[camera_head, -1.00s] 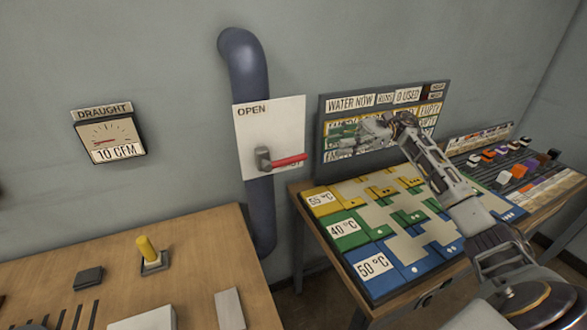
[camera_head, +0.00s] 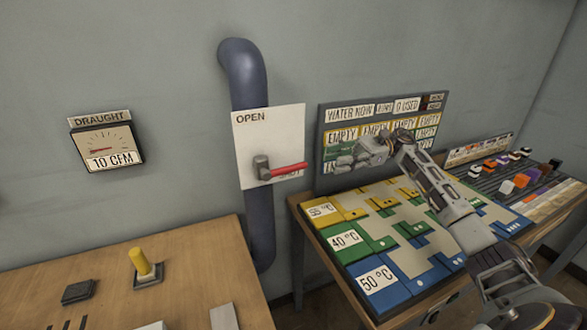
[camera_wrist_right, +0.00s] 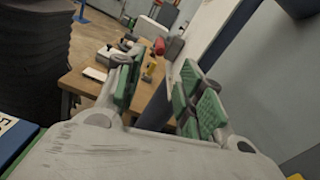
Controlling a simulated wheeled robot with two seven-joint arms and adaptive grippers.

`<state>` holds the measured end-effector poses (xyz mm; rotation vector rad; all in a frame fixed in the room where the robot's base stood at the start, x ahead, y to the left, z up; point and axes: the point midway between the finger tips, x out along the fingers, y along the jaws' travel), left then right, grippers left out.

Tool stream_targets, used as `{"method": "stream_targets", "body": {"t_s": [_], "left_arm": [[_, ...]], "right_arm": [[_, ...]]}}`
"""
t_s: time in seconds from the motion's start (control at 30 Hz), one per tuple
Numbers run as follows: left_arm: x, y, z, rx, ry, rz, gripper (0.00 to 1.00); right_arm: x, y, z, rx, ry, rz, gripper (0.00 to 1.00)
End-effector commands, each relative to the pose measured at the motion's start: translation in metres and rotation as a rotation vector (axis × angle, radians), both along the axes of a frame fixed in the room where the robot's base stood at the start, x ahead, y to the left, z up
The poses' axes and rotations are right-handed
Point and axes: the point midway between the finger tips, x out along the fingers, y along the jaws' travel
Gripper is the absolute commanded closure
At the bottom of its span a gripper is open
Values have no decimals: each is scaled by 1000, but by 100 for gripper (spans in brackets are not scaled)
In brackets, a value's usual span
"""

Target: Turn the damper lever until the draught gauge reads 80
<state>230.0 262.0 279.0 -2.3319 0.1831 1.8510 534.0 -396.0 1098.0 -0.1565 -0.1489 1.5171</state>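The damper lever has a red handle (camera_head: 289,168) that points right, about level, from a grey hub (camera_head: 262,169). It is mounted on a white plate (camera_head: 252,140) marked OPEN at the top; the lower lettering is partly covered. The draught gauge (camera_head: 107,143) on the wall at left reads 10 CFM, its needle pointing left. My right gripper (camera_head: 345,160) is right of the lever, in front of the wall board, apart from the handle. The right wrist view shows its green-padded fingers spread with nothing between, and the red handle (camera_wrist_right: 158,46) beyond. My left gripper is out of view.
A blue pipe (camera_head: 260,220) runs behind the plate. A wooden table (camera_head: 190,265) with a yellow knob (camera_head: 140,262) stands at left. A coloured puzzle board (camera_head: 400,235) lies on a bench below my right arm. The wall board (camera_head: 322,120) is behind the gripper.

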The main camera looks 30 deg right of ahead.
Motion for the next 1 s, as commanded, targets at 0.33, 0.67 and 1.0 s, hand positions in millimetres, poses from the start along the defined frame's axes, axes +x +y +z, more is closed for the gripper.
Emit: {"method": "stream_targets", "body": {"t_s": [0.33, 0.67, 1.0], "left_arm": [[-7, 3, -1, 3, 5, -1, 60], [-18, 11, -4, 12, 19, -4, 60], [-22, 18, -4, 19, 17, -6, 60]], "right_arm": [[1, 36, 0, 0, 0, 3, 62], [3, 79, 1, 1, -1, 2, 62], [6, 120, 1, 2, 0, 1, 62]]}}
